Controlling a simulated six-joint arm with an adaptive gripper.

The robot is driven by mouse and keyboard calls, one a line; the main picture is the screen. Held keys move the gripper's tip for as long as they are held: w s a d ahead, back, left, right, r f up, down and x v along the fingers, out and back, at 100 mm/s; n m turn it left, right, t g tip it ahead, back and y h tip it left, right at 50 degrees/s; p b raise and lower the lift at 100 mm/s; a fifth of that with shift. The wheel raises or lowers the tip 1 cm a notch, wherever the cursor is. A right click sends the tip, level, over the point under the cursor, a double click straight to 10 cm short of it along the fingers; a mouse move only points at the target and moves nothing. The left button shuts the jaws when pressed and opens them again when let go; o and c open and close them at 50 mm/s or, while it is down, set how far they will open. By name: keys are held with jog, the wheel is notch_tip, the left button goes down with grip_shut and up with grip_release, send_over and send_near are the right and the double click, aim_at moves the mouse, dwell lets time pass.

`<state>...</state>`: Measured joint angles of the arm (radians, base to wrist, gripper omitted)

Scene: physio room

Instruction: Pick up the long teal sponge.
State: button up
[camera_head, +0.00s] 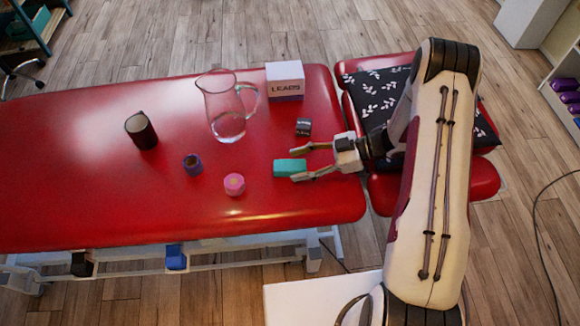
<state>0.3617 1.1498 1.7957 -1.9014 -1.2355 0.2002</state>
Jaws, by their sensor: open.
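The long teal sponge (286,168) lies on the red padded couch (90,190), near its front right part. My gripper (295,164) is open and comes in from the right. Its two fingers point left. The near finger's tip lies close to the sponge's right front end, and the far finger's tip shows just above the sponge's right back corner. I cannot tell from this view whether the fingers are at the sponge's height or whether they touch it.
Behind the gripper are a dark patterned roll (303,126), a white box (285,81) and a glass pitcher (227,105). A patterned pillow (376,92) lies right. The couch's far left is clear.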

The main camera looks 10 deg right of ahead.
aim_at(299, 165)
jog(key=shift+a+f, duration=0.1)
jog(key=shift+a, duration=0.15)
dwell(0.3)
jog(key=c, duration=1)
notch_tip(299, 165, up, 10)
dwell(0.5)
dwell(0.4)
